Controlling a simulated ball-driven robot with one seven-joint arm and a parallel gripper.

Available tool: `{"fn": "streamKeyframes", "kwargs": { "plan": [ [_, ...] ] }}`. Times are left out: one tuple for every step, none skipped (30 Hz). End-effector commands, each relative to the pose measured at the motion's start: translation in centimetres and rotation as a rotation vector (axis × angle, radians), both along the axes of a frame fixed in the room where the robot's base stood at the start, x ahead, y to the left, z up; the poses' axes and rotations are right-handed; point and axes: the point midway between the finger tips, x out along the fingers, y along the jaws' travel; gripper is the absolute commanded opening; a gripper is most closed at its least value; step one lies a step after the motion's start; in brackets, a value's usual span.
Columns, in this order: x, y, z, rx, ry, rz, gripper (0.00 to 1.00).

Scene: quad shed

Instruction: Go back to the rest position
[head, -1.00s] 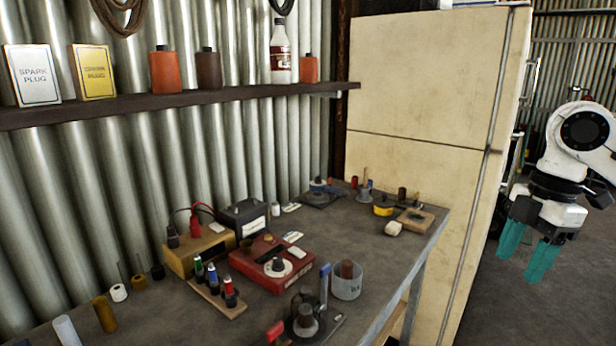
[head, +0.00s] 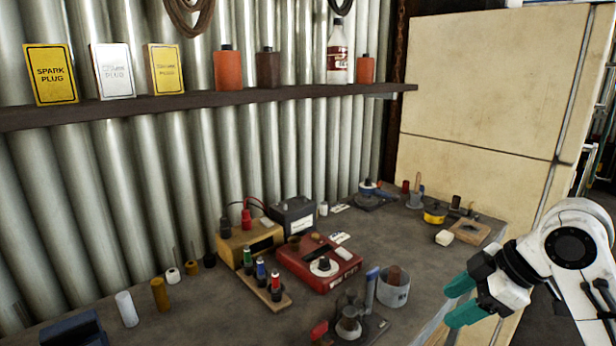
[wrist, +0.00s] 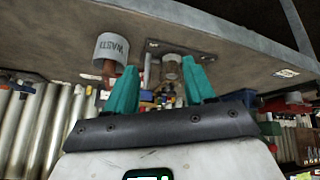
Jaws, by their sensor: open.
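My gripper (head: 461,300) is at the lower right of the head view, just off the bench's right edge, with its teal fingers pointing left toward the bench. The fingers are apart, with nothing visible between them. In the wrist view my gripper (wrist: 163,92) shows both teal fingers spread below the tilted bench top. The workbench (head: 410,245) has a dark grey top and runs along the wall. No marker of a rest position shows in either view.
A cream cabinet (head: 480,90) stands beyond the bench.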

Motion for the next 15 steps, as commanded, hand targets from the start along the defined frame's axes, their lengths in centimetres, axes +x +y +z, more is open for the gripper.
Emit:
{"fn": "streamKeyframes", "kwargs": {
  "plan": [
    [-0.1, 1.7, -1.4, 0.046, 0.005, -0.034, 0.54],
    [-0.2, 2.3, -2.2, 0.069, 0.01, -0.063, 0.54],
    [-0.4, 3.2, -3.2, 0.098, 0.017, -0.1, 0.54],
    [-0.6, 3.8, -4.0, 0.118, 0.024, -0.129, 0.54],
    [-0.9, 4.4, -4.9, 0.138, 0.035, -0.16, 0.54],
    [-1.3, 5.1, -6.1, 0.162, 0.049, -0.2, 0.54],
    [-1.7, 5.6, -7.0, 0.179, 0.062, -0.233, 0.54],
    [-2.1, 6.1, -8.0, 0.195, 0.076, -0.264, 0.54],
    [-2.8, 6.7, -9.3, 0.212, 0.096, -0.309, 0.54],
    [-3.4, 7.1, -10.3, 0.224, 0.113, -0.343, 0.54],
    [-4.1, 7.4, -11.3, 0.233, 0.13, -0.378, 0.54],
    [-5.0, 7.8, -12.7, 0.243, 0.155, -0.424, 0.54],
    [-5.8, 8.1, -13.8, 0.248, 0.176, -0.458, 0.54],
    [-6.7, 8.3, -14.9, 0.251, 0.197, -0.494, 0.54],
    [-7.9, 8.5, -16.3, 0.252, 0.224, -0.541, 0.54]
  ]
}}
